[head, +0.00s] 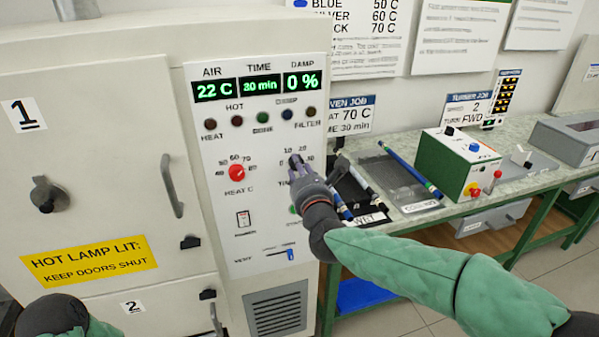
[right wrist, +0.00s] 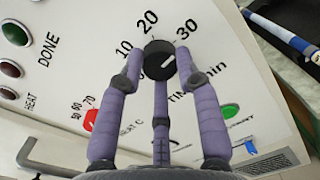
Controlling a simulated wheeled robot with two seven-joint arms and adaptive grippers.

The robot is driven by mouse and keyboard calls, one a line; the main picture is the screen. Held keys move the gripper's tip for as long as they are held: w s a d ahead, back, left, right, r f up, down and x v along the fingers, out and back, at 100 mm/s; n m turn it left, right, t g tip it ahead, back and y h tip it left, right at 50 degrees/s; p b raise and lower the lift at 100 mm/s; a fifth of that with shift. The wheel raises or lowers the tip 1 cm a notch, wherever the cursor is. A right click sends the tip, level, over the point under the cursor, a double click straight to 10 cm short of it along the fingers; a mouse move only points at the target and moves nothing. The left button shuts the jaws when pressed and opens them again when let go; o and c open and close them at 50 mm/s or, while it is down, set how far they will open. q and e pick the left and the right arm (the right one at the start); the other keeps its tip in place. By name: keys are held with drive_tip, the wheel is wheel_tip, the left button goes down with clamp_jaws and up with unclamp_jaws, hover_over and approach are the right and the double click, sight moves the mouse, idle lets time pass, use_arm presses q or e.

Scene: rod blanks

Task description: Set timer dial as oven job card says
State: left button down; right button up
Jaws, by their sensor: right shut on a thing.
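The oven's control panel (head: 255,215) stands upright in front of me. The black timer dial (right wrist: 160,60) has 10, 20 and 30 printed around it. My right gripper (head: 297,163) covers most of it in the head view. The purple fingers of my right gripper (right wrist: 160,75) are closed around the dial in the right wrist view. The time display (head: 260,87) reads 30 min. The oven job card (head: 352,115) is partly cut off and shows 70 C and 30 min.
The red heat dial (head: 237,172) sits left of the timer dial. A vent slider (head: 290,254) is low on the panel. The bench (head: 395,213) at right holds trays with rods and a green control box (head: 455,160). A yellow hot-lamp sign (head: 90,259) is on the oven door.

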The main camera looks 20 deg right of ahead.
drive_tip(key=shift+a+f, duration=0.1)
drive_tip(key=shift+f, duration=0.25)
drive_tip(key=o, duration=1.1)
drive_tip(key=shift+o, duration=0.2)
drive_tip(key=shift+r, duration=0.2)
drive_tip(key=s, duration=1.2)
drive_tip(key=shift+a, duration=0.1)
